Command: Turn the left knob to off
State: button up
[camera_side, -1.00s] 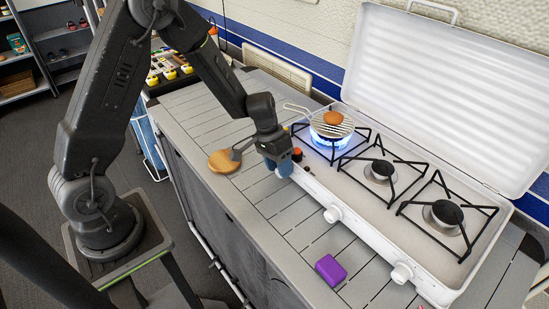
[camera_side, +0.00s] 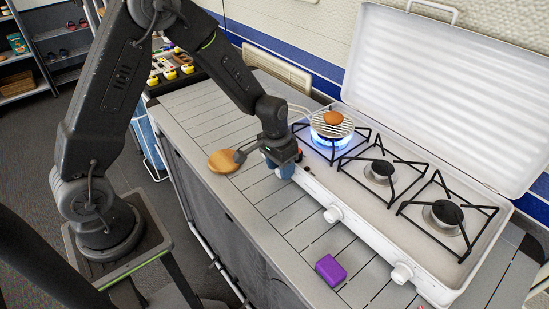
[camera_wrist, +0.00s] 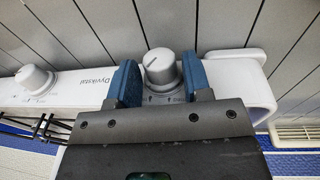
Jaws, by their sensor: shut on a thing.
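The left knob (camera_wrist: 159,63) is a pale grey dial on the front of the white stove (camera_side: 370,230). In the wrist view it sits between the two blue fingers of my gripper (camera_wrist: 160,76), which is shut on it. In the side view my gripper (camera_side: 280,170) is at the left end of the stove's front and hides this knob. The left burner (camera_side: 328,146) shows a blue flame. The exact setting of the knob cannot be read.
A wire rack (camera_side: 332,124) with a round brown food item (camera_side: 333,118) sits over the flame. The middle knob (camera_side: 333,214) and right knob (camera_side: 402,273) are clear. A purple block (camera_side: 330,270) and a round wooden board (camera_side: 222,161) lie on the slatted counter.

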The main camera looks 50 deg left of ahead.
jog(key=shift+d+y, duration=0.25)
jog(key=shift+y, duration=0.85)
jog(key=shift+d+f+y, duration=0.1)
jog(key=shift+d+y, duration=0.1)
jog(key=shift+y, duration=1)
jog(key=o, duration=1.4)
jog(key=shift+c, duration=0.2)
jog(key=v, duration=0.7)
jog(key=shift+a, duration=0.35)
